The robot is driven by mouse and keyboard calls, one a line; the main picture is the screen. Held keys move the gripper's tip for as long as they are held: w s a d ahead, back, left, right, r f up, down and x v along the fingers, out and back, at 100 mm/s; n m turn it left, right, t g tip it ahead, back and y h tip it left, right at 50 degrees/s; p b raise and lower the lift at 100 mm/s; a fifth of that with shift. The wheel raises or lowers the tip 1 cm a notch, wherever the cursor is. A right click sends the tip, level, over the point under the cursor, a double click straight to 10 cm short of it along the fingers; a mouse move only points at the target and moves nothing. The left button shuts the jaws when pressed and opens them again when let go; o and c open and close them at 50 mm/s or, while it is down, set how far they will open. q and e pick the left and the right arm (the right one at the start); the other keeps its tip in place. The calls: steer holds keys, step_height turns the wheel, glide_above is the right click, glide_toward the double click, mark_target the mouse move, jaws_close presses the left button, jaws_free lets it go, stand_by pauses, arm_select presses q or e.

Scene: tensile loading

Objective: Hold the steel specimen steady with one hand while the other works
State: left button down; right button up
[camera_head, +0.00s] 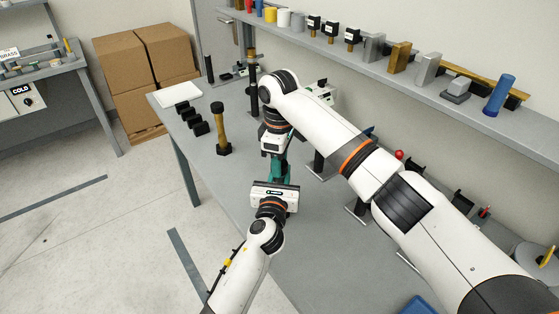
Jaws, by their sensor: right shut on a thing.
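My right arm reaches in from the right, and its gripper (278,168) points down over the middle of the table. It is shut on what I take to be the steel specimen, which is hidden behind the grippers. My left arm comes up from the lower left, and its gripper (277,182) is just below the right one in the picture, very close to it. The left fingers are mostly hidden by their own housing and I cannot tell whether they are open or touch anything.
The grey table (325,260) is bare at the front. A brass-coloured post with black ends (221,130) and several black blocks (194,120) stand at left, near a white sheet (180,94). A shelf (420,88) with several blocks and a blue cylinder (498,95) runs behind.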

steer(key=m, duration=0.7)
steer(key=shift+a, duration=0.1)
steer(key=m, duration=0.7)
steer(key=shift+m, duration=0.4)
steer(key=o, duration=1.2)
steer(key=shift+c, duration=0.2)
step_height(320, 180, up, 12)
arm_select(q)
steer(key=c, duration=1.1)
jaws_free()
